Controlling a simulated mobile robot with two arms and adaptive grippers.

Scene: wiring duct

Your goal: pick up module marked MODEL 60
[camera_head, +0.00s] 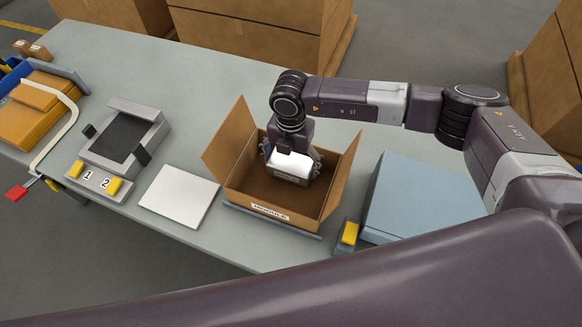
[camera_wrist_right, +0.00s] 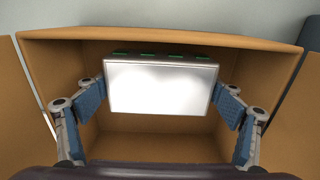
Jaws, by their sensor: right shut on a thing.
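A white-faced grey module (camera_head: 291,166) is between the fingers of my right gripper (camera_head: 292,156), inside the open cardboard box (camera_head: 240,187). In the right wrist view the module (camera_wrist_right: 161,88) shows a blank white top with green terminals along its far edge. The blue finger pads of the right gripper (camera_wrist_right: 160,105) stand at its left and right sides, shut on it. The module appears above the box floor, within the walls. Its marking cannot be read in these views. My left gripper is not in view.
Left of the box lie a white plate (camera_head: 179,195), a grey fixture with a dark screen (camera_head: 121,138), and yellow buttons marked 1 and 2 (camera_head: 95,179). A blue-grey block (camera_head: 415,200) and another yellow button (camera_head: 349,234) stand right. The table's back middle (camera_head: 190,85) is clear.

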